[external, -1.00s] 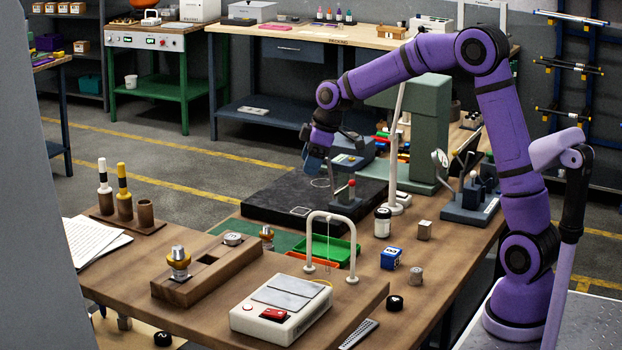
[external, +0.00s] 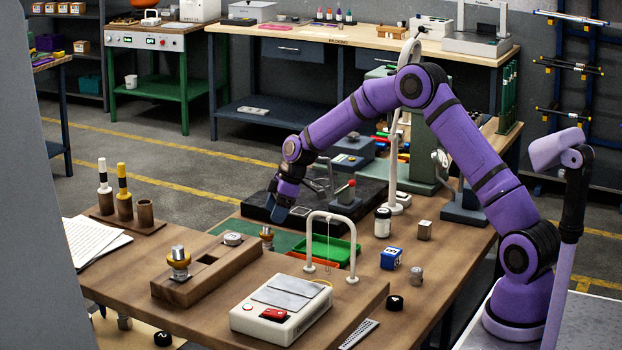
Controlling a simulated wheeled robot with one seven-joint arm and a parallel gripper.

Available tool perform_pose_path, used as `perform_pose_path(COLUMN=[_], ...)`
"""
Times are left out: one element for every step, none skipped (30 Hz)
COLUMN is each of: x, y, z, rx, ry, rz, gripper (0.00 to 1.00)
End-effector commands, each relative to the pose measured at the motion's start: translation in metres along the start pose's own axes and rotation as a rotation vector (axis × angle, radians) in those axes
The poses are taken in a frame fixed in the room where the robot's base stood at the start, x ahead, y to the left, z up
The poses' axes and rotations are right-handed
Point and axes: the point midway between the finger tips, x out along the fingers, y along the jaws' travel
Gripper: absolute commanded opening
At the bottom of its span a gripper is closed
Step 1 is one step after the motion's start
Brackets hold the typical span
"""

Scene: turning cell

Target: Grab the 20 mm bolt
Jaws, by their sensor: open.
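No label or size for a 20 mm bolt can be read, so I cannot tell which part it is. A steel-topped part with a brass collar (external: 179,263) stands upright at the front of the wooden block (external: 190,290). A similar, smaller brass-and-steel part (external: 267,238) stands behind the block, by the green mat. My gripper (external: 279,214) points down above the near left part of the black slab, behind and slightly right of that smaller part. It is open and looks empty; its fingertips are small and dark here.
A white arch stand (external: 311,240) rises right of the gripper, with green (external: 338,247) and orange trays beneath.

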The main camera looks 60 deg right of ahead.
Motion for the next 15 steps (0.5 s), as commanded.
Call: perform_pose_path(x=[0.009, 0.013, 0.017, 0.019, 0.021, 0.023, 0.024, 0.025, 0.028, 0.031, 0.035, 0.040, 0.043, 0.047, 0.054], y=[0.000, 0.000, 0.000, 0.000, 0.000, 0.000, 0.000, 0.000, -0.001, -0.001, -0.001, -0.002, -0.002, -0.002, -0.002], z=[0.000, 0.000, 0.000, 0.000, 0.000, 0.000, -0.001, -0.001, -0.001, -0.002, -0.002, -0.003, -0.004, -0.005, -0.007], rx=[0.000, 0.000, 0.001, 0.001, 0.001, 0.000, 0.000, 0.000, 0.000, 0.000, 0.000, 0.000, 0.000, 0.000, 0.000], ry=[-0.001, -0.001, -0.001, 0.000, 0.000, 0.000, 0.000, 0.000, -0.001, -0.001, -0.002, -0.003, -0.002, -0.002, -0.001], rz=[-0.002, -0.002, -0.001, 0.000, 0.001, 0.001, 0.001, 0.001, 0.000, 0.000, -0.001, -0.001, -0.001, -0.001, -0.001], gripper=[0.71, 0.71, 0.71, 0.71, 0.71, 0.71, 0.71, 0.71, 0.71, 0.71, 0.71, 0.71, 0.71, 0.71, 0.71])
